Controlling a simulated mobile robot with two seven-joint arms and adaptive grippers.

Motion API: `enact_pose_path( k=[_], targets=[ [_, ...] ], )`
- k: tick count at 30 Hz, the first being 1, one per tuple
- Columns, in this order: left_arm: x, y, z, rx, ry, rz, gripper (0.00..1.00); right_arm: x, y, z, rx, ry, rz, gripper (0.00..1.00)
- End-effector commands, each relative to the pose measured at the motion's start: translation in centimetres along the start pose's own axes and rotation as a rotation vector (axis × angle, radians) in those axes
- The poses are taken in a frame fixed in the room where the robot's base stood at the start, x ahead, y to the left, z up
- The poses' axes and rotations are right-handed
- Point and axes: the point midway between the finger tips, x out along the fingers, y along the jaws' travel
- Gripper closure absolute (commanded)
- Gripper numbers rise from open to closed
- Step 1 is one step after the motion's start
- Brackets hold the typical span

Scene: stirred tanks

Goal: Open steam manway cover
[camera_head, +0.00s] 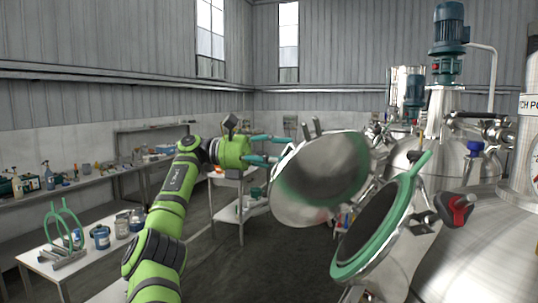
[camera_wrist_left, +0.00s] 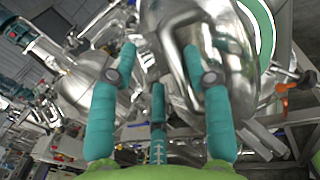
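The steam manway cover (camera_head: 318,182) is a shiny metal dish, swung away from its opening and standing tilted in the head view. The round manway opening has a teal rim (camera_head: 352,262) and a dark inside, and lies uncovered to the right of the cover. My left gripper (camera_head: 268,149) is just left of the cover, with its teal fingers spread. In the left wrist view the fingers (camera_wrist_left: 158,58) are apart, with a curved metal bar and the shiny cover (camera_wrist_left: 222,40) close beyond them. Contact cannot be told. My right gripper is not in view.
A large steel tank (camera_head: 480,255) with a red and black knob (camera_head: 455,208) fills the right side. A motor (camera_head: 450,28) tops a tank behind. A bench with bottles stands at left, and a small cart (camera_head: 238,212) behind my arm. Grey floor between is clear.

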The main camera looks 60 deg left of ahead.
Motion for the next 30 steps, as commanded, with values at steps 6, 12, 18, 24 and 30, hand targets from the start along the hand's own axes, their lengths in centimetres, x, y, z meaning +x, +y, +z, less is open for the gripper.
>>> enact_pose_path(
  k=[6, 12, 18, 24, 30],
  targets=[
    [-2.9, 0.1, -0.3, -0.012, 0.009, 0.008, 0.54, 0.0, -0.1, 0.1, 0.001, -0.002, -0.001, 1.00],
    [-4.6, 0.0, -0.1, -0.005, 0.008, 0.009, 0.54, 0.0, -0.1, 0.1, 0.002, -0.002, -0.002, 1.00],
    [-5.7, 0.0, -0.2, -0.014, 0.005, 0.006, 0.54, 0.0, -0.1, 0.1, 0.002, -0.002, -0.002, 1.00],
    [-6.4, -0.1, -0.1, -0.008, 0.003, 0.006, 0.54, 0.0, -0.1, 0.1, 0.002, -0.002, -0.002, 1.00],
    [-6.7, -0.2, 0.1, 0.000, 0.002, 0.004, 0.54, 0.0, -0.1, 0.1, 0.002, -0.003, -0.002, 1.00]
  ],
)
